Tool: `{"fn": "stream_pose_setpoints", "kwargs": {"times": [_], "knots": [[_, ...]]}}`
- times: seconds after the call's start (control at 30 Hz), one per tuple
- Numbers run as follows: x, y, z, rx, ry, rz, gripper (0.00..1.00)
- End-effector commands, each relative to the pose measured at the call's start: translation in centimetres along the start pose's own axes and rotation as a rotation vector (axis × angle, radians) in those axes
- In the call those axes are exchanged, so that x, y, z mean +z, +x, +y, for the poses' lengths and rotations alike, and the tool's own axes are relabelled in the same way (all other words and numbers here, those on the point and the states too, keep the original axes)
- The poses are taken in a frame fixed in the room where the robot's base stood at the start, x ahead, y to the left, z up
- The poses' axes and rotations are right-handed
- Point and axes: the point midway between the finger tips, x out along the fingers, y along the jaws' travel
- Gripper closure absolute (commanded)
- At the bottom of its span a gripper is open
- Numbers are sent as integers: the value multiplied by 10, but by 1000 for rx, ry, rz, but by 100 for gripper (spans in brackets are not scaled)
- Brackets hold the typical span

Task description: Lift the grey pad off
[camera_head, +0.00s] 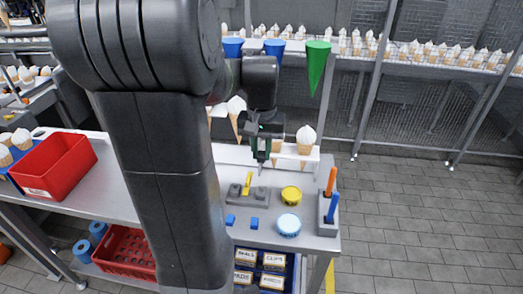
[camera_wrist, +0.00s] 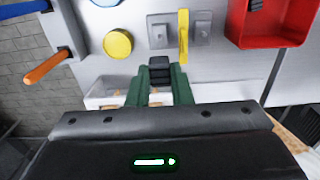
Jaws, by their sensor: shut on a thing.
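My gripper (camera_head: 262,152) is above the back part of the metal table, pointing down. In the wrist view its two green fingers (camera_wrist: 160,78) are shut on a small dark grey pad (camera_wrist: 160,69), which sits between their tips. The fingers hide part of the pad's sides, and I cannot tell whether it touches anything below. A grey two-part fixture (camera_head: 236,194) with an upright yellow piece (camera_head: 247,184) stands on the table near the gripper. In the wrist view the fixture (camera_wrist: 158,33) is just beyond the fingertips, with the yellow piece (camera_wrist: 184,35) to their right.
A yellow round tin (camera_head: 291,194), a blue-white round tin (camera_head: 289,225) and two small blue blocks (camera_head: 254,223) lie nearby. A grey holder (camera_head: 327,215) has an orange and a blue stick. A white rack (camera_head: 290,158) with cones stands behind. A red bin (camera_head: 55,165) is at left.

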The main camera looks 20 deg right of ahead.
Motion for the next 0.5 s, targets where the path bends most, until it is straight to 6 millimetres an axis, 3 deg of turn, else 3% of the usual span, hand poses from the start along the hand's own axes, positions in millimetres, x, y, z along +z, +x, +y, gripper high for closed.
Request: {"fn": "stream_pose_setpoints", "kwargs": {"times": [0.5], "knots": [[0,-23,0,0,0,1,100]]}}
